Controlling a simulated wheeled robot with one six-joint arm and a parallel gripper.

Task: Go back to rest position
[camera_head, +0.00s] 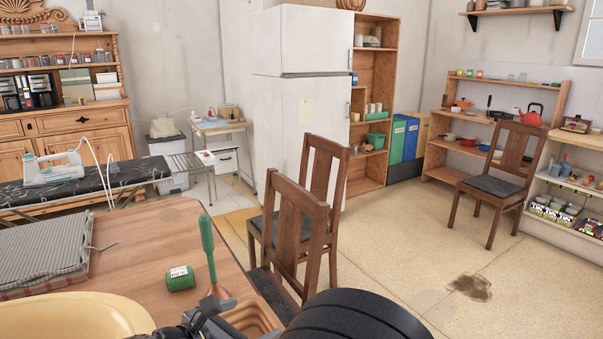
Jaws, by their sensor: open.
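My gripper (208,314) shows only in part at the bottom of the head view, dark and low over the front edge of the wooden table (150,235). It is open, and I see nothing held between its jaws. A green-handled tool (208,250) with an orange base stands upright just behind it; I cannot tell whether they touch. A green jar (181,279) with a white label lies on its side to the left. My black arm covers the bottom middle of the view and hides part of a brown wooden container (252,317).
A jar dresser (75,125) stands at the back left. The floor (420,255) is open to the right.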

